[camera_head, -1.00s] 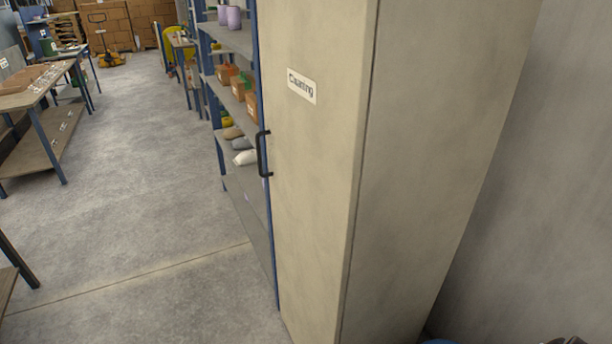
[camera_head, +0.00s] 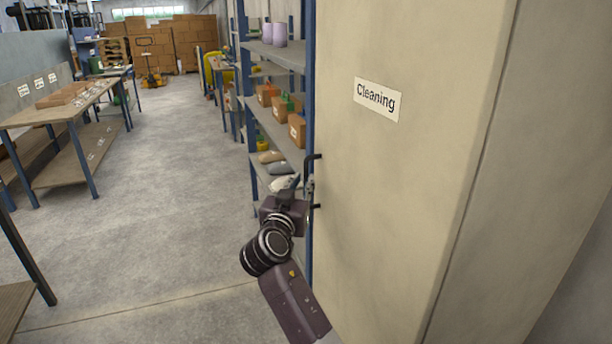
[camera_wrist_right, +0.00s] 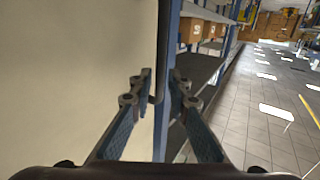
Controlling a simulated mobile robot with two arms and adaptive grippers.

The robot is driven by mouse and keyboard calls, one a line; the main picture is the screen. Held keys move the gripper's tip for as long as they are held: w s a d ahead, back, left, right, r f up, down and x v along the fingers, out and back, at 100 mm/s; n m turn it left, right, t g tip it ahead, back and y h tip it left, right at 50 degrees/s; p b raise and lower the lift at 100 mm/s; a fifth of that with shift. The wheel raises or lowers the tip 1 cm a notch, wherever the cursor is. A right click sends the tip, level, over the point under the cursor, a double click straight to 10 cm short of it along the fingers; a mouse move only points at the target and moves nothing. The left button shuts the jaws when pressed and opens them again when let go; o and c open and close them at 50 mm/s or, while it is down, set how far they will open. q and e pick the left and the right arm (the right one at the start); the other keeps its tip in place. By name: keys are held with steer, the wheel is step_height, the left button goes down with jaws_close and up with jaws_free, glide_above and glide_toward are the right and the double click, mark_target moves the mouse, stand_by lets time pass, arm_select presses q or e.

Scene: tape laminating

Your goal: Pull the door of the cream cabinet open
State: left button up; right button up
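The cream cabinet (camera_head: 400,200) stands on the right with a "Cleaning" label (camera_head: 377,100) on its front. Its door looks shut. A dark bar handle (camera_head: 313,158) is at the door's left edge; its middle is hidden by my right gripper (camera_head: 308,186). In the right wrist view, the fingers of my right gripper (camera_wrist_right: 160,88) are apart, one on each side of the handle (camera_wrist_right: 158,96). The handle is close to the left finger, and a gap shows to the right finger. My left gripper is not in view.
A blue-framed shelf (camera_head: 277,108) with boxes and purple jars stands close beside the cabinet's handle side. Workbenches (camera_head: 62,112) are at the left. The concrete floor (camera_head: 180,190) between is clear. Stacked cartons (camera_head: 185,42) are at the back.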

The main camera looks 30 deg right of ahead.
mark_target(305, 177)
steer(key=shift+x, duration=2)
jaws_close()
